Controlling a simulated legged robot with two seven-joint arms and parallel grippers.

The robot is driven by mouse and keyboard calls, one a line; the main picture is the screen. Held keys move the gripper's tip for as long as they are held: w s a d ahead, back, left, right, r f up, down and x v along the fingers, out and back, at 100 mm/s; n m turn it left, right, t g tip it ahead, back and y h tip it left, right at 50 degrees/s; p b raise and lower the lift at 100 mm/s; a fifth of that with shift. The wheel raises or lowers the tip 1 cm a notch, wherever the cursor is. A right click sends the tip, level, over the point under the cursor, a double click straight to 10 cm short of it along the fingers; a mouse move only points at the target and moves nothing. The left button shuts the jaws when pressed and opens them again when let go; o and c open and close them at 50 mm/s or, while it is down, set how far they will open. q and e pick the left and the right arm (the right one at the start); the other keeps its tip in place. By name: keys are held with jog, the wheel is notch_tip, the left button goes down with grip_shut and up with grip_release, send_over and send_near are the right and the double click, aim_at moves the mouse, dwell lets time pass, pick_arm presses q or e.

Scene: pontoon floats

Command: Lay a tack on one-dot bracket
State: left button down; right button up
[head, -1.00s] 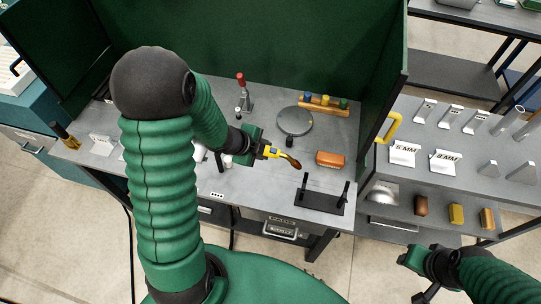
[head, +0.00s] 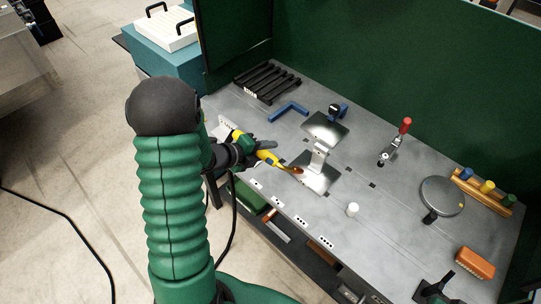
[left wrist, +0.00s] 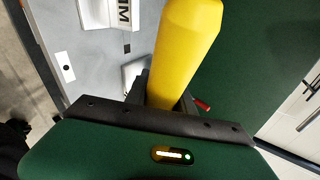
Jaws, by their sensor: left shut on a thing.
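My left gripper (head: 245,150) is shut on a yellow-handled torch (head: 267,157) with a curved copper-coloured nozzle. The yellow handle (left wrist: 180,55) fills the middle of the left wrist view. The nozzle tip (head: 297,170) appears in front of a shiny metal bracket piece (head: 318,160) on the bench; I cannot tell whether they touch. A pale plate (head: 224,129) is partly hidden behind my left arm. A one-dot label (left wrist: 67,73) and a pale plate marked "MM" (left wrist: 122,14) show in the left wrist view. My right gripper is out of view.
The grey bench (head: 330,205) holds a red-handled clamp (head: 395,142), a round disc (head: 441,196), a white cylinder (head: 352,209), a blue angle (head: 289,109), a black rack (head: 266,82) and an orange brush-like block (head: 475,263). A green screen (head: 400,70) stands behind.

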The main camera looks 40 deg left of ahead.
pick_arm(q)
jog(key=shift+s+d+r, duration=0.1)
jog(key=shift+d+r, duration=0.25)
jog(key=shift+d, duration=0.25)
jog(key=shift+d+r, duration=0.3)
jog(key=shift+d, duration=0.25)
jog(key=w+f+b, duration=0.4)
jog(key=shift+a+f, duration=0.25)
jog(key=shift+a, duration=0.1)
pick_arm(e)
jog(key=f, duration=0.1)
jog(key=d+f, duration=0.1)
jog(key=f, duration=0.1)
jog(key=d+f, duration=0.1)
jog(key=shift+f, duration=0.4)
pick_arm(q)
jog(key=shift+w+a, duration=0.1)
